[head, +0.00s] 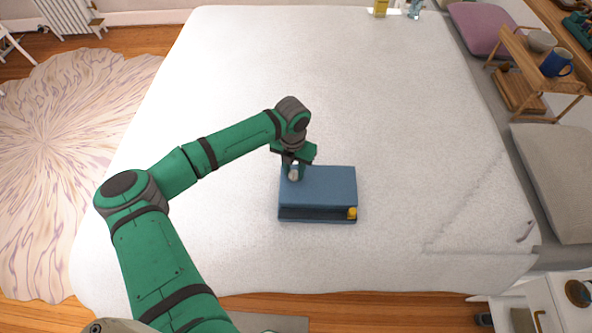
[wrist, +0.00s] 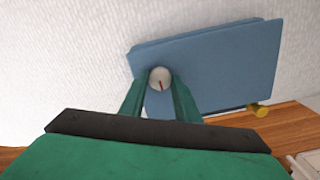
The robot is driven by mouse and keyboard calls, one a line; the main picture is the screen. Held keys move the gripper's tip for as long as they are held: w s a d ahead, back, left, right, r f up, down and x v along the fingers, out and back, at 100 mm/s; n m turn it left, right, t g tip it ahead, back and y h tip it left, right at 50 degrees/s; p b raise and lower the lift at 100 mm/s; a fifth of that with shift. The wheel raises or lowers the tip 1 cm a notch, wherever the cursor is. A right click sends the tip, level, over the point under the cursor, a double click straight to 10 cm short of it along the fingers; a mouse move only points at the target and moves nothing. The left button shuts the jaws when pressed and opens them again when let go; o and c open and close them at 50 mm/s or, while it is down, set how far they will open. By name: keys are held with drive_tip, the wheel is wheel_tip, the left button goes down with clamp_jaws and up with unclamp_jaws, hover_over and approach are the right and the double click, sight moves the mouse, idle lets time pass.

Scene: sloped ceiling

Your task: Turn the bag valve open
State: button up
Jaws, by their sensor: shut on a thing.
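The bag (head: 325,183) is a flat blue block lying on the white bed. A pale round valve knob (head: 294,173) sits on its top near the left side. My gripper (head: 294,166) reaches down over that corner. In the wrist view, the green fingers (wrist: 159,85) are shut on the valve knob (wrist: 159,74), one on each side. A short red mark shows on the knob's top face. The blue bag (wrist: 220,62) spreads to the right of the fingers. A yellow cap (head: 352,213) is at the bag's front right corner. The lower part of the knob is hidden.
The white bed (head: 400,120) is broad and clear around the bag. A wooden rack (head: 515,80) with a blue mug (head: 555,63) stands at the right. A yellow item (head: 381,8) is at the far edge. A wooden floor lies in front.

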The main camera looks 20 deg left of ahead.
sight(294, 174)
drive_tip(key=o, duration=1)
drive_tip(key=shift+o, duration=0.2)
wheel_tip(294, 174, up, 11)
drive_tip(key=shift+d, duration=0.1)
